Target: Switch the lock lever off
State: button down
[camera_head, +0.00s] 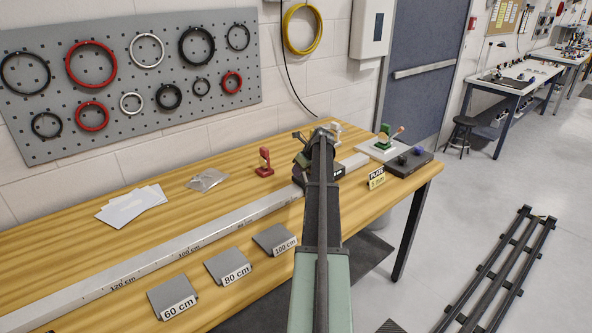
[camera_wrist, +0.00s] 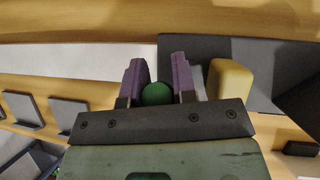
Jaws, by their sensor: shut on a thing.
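My gripper (camera_wrist: 157,64) shows in the wrist view with two purple fingers on either side of a round green knob (camera_wrist: 157,94). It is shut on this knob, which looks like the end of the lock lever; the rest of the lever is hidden. In the head view my arm reaches over the bench to the rail, and my gripper (camera_head: 320,142) is mostly hidden behind my arm. The dark carriage (camera_head: 301,160) shows only in part beside my arm.
A yellow block (camera_wrist: 230,79) stands just right of the fingers. The long metal rail (camera_head: 150,262) crosses the bench. A red stand (camera_head: 264,162) is left of my arm; a green clamp (camera_head: 385,134) and black box (camera_head: 409,164) are right. Cards (camera_head: 132,205) lie left.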

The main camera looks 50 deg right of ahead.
jog(key=c, duration=0.9)
grip_release()
jog(key=shift+d, duration=0.1)
jog(key=p+v, duration=0.9)
jog(key=v, duration=0.1)
jog(key=shift+s+r, duration=0.2)
jog(key=shift+r, duration=0.1)
